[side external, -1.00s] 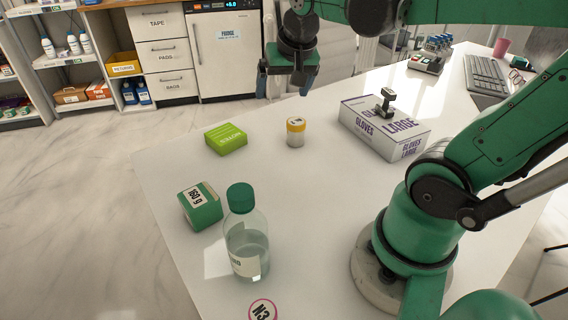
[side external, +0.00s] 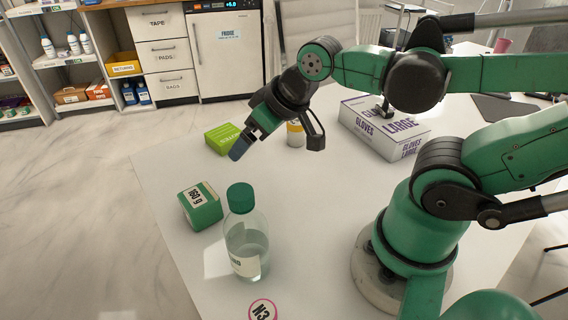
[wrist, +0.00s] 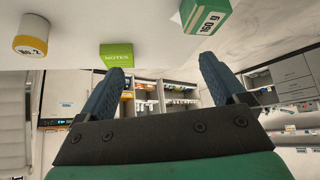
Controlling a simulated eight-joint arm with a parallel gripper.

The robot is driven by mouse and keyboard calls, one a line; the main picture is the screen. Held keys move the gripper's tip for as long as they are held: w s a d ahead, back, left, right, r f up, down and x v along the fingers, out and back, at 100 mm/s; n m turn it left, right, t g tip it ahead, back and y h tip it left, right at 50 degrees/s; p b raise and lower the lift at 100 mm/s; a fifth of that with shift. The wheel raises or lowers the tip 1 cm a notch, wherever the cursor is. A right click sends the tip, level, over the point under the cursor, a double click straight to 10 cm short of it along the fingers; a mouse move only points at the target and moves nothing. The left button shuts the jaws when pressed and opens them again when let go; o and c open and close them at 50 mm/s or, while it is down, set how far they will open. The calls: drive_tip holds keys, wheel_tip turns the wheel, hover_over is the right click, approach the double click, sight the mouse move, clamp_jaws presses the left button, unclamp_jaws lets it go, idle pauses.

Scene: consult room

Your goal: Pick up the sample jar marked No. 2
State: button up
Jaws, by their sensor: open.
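The sample jar marked No. 2 (side external: 296,138) has a yellow lid and a pale body. It stands on the white table, partly hidden behind my gripper in the side view. In the wrist view the jar (wrist: 31,36) shows at the upper left, outside the jaws, with its No. 2 label readable. My gripper (side external: 277,144) is open and tilted, in front of and above the jar in the side view. In the wrist view nothing is between the fingers (wrist: 163,72).
A green notes block (side external: 222,138) lies left of the jar, close to one finger in the picture. A green 160 g box (side external: 201,206) and a clear bottle (side external: 246,245) stand nearer the front. A glove box (side external: 384,128) is at the right. The table centre is clear.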

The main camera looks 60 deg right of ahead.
drive_tip(key=shift+o, duration=0.5)
drive_tip(key=m+g, duration=0.5)
drive_tip(key=g, duration=0.1)
approach(296, 121)
drive_tip(key=w+a+f, duration=0.2)
drive_tip(key=a+f, duration=0.1)
drive_tip(key=a, duration=0.3)
drive_tip(key=shift+m+g, duration=0.6)
drive_tip(key=d+f, duration=0.1)
drive_tip(key=d, duration=0.1)
drive_tip(key=d+f, duration=0.1)
drive_tip(key=d, duration=0.1)
drive_tip(key=s+d+f, duration=0.1)
drive_tip(key=f, duration=0.1)
drive_tip(key=shift+d, duration=0.4)
drive_tip(key=shift+d+f, duration=0.1)
drive_tip(key=shift+f, duration=2.85)
